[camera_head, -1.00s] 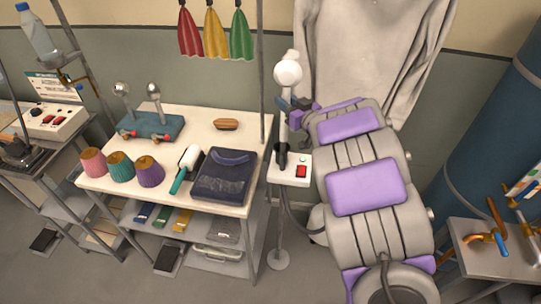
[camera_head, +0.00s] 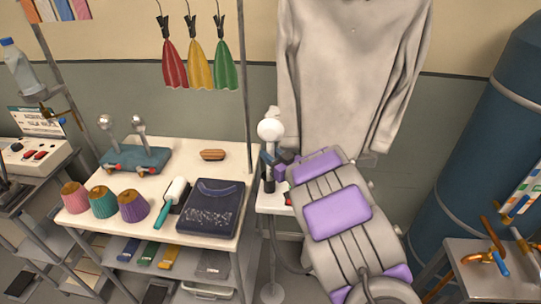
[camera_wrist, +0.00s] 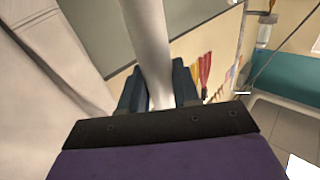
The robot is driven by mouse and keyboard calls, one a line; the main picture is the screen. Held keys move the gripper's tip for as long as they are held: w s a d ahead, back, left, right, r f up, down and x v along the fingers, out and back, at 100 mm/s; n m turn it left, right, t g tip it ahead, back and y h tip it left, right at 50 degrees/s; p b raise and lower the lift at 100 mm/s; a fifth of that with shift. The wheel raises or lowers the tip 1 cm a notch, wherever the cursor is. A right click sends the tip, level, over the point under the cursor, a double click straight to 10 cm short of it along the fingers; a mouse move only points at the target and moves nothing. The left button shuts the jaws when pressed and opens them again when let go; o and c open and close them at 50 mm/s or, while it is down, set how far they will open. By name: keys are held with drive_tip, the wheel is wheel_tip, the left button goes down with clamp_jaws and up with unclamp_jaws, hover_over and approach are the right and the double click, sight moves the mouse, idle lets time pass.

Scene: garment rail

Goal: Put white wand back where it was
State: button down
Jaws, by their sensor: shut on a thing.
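The white wand (camera_head: 271,129) is upright with its rounded head at the top, in front of the wall just left of the hanging grey shirt. My gripper (camera_head: 271,158) is shut on the wand below its head. In the wrist view the wand's white shaft (camera_wrist: 150,45) runs between my blue fingers (camera_wrist: 155,92). A black holder (camera_head: 268,181) on a white box (camera_head: 268,201) is just below my gripper. My arm hides part of the box. I cannot tell whether the wand touches the holder.
A grey shirt (camera_head: 350,70) hangs close on the right. On the left, a white table (camera_head: 180,200) bears a folded dark garment (camera_head: 212,207), a lint roller (camera_head: 173,197) and several coloured cups. A thin rail post (camera_head: 245,90) stands between table and wand. A blue cylinder (camera_head: 480,150) stands far right.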

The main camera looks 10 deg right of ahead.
drive_tip(key=shift+a, duration=0.15)
drive_tip(key=c, duration=0.8)
unclamp_jaws()
drive_tip(key=shift+a, duration=0.2)
drive_tip(key=shift+d, duration=0.15)
